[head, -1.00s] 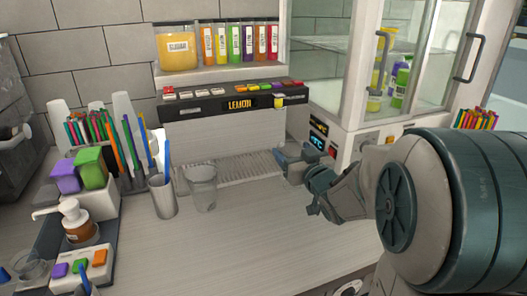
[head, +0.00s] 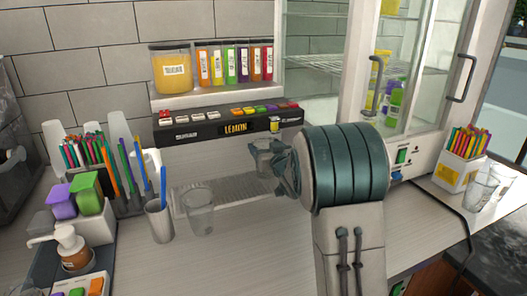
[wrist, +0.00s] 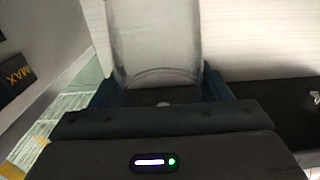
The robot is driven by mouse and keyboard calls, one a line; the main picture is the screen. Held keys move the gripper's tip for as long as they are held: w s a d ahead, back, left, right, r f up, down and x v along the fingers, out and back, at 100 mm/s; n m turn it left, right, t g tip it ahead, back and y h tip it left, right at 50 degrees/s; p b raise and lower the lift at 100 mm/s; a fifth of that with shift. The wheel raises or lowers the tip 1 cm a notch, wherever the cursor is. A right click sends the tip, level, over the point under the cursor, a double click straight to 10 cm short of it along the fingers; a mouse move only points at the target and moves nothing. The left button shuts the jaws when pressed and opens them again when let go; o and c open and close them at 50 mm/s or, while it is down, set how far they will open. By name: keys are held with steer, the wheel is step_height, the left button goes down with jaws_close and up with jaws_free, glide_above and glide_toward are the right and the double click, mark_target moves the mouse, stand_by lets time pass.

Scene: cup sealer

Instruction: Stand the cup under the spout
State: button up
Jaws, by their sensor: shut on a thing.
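My gripper (head: 279,168) is shut on a clear cup (head: 263,153), which is seen just below the spout (head: 274,126) of the dispenser (head: 230,122). In the wrist view the clear cup (wrist: 155,45) stands between the jaws, its far end cut off by the picture's top edge. The dispenser's display reads LEMON. The cup looks raised above the ribbed drip tray (head: 237,188); its exact height and depth under the spout are hard to tell. My wrist hides the cup's right side in the head view.
Another clear cup (head: 199,212) stands at the tray's front edge, beside a grey cup (head: 159,220) with a blue straw. A glass cabinet (head: 385,90) and straw box (head: 460,165) are at right.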

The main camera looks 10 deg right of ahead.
steer(key=shift+w+a, duration=0.15)
steer(key=shift+w, duration=0.5)
steer(key=f, duration=0.1)
steer(key=f+p, duration=0.1)
steer(key=shift+w+a+f, duration=0.1)
steer(key=shift+w+f, duration=0.25)
steer(key=shift+w, duration=0.05)
steer(key=shift+f, duration=0.4)
steer(key=shift+f, duration=0.2)
steer(key=o, duration=0.9)
steer(key=shift+o, duration=0.2)
steer(key=shift+r, duration=0.1)
